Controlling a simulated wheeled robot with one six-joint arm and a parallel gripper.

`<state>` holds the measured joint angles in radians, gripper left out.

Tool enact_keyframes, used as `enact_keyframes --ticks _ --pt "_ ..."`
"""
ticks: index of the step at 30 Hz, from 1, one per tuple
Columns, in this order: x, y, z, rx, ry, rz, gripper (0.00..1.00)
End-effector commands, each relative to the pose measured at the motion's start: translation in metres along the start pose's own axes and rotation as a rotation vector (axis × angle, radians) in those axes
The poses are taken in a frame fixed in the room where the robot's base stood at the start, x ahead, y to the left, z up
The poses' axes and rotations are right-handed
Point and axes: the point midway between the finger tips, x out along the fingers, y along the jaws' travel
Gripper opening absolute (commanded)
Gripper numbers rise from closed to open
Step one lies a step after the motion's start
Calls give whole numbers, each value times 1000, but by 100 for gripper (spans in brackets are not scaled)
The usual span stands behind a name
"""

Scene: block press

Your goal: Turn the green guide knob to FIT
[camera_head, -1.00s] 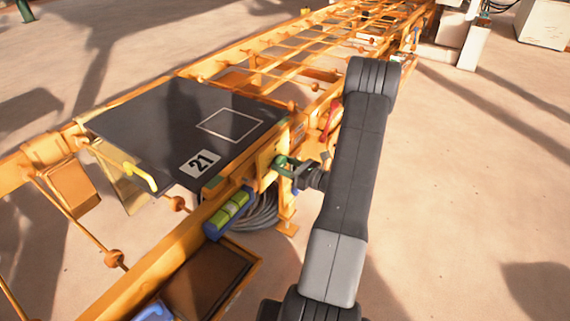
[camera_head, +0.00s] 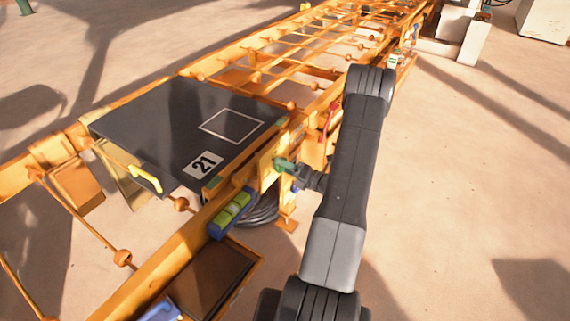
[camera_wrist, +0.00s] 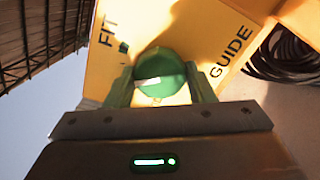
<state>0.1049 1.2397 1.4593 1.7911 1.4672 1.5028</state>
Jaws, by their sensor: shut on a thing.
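The green guide knob (camera_wrist: 161,72) is round with a short white line on its face. It sits on a yellow panel (camera_wrist: 185,35) lettered FIT at the upper left and GUIDE at the right. In the head view my gripper (camera_head: 284,165) is at the side of the orange frame, and the knob is hard to make out there.
A dark plate (camera_head: 165,125) marked 21 lies on the orange frame, with a yellow handle (camera_head: 146,180) at its near side. A red lever (camera_head: 327,121) is behind my gripper. A blue-and-green block (camera_head: 231,212) and coiled cable (camera_head: 262,212) are nearby. Sandy floor at right is open.

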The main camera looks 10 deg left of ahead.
Motion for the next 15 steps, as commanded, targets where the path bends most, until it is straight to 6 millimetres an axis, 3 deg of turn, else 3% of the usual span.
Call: enact_keyframes --ticks 15 --pt "0 1 1 457 -2 0 26"
